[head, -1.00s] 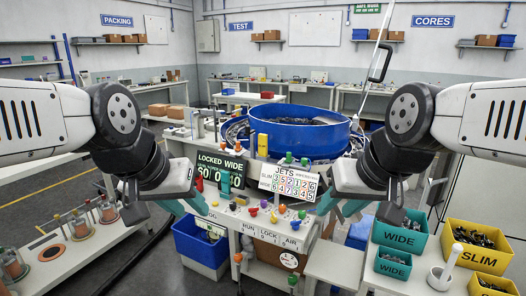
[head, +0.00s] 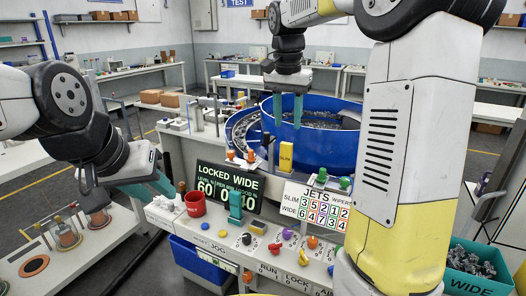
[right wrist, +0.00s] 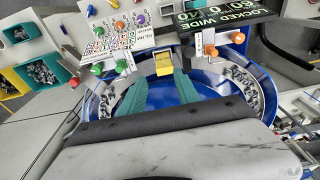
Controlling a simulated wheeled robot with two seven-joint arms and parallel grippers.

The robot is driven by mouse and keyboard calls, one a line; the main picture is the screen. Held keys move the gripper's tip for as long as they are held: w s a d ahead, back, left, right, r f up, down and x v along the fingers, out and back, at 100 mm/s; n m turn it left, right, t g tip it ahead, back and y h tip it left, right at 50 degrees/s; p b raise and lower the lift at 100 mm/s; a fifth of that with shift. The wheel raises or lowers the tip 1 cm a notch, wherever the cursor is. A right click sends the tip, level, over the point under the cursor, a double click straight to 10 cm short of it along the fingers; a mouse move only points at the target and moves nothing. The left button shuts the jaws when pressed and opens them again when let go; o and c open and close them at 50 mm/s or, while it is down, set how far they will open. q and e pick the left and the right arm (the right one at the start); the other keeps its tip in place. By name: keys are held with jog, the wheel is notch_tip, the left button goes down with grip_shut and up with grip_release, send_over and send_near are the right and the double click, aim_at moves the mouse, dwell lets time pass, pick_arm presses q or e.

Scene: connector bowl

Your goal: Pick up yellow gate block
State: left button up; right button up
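The yellow gate block (head: 286,157), marked SLIM, stands upright at the near rim of the blue bowl (head: 325,148). In the right wrist view the yellow block (right wrist: 164,64) is just beyond my fingertips, roughly in line with the space between them. My right gripper (head: 288,123) points down over the bowl, above and behind the block in the head view. Its two teal fingers (right wrist: 166,74) are apart with nothing between them. My left gripper (head: 160,188) is at the left, beside the panel and far from the block; its finger gap is not clear.
The LOCKED WIDE display (head: 228,188) and JETS board (head: 315,208) stand in front of the bowl. A teal WIDE bin (head: 478,266) is at the lower right.

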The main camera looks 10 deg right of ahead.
aim_at(287, 143)
jog(key=f, duration=0.2)
jog(key=w+f, duration=0.1)
jog(key=f, duration=0.2)
jog(key=w+f, duration=0.1)
jog(key=f, duration=0.1)
jog(key=shift+w+d+f, duration=0.15)
jog(key=shift+d+f, duration=0.1)
jog(key=shift+f, duration=0.1)
grip_shut()
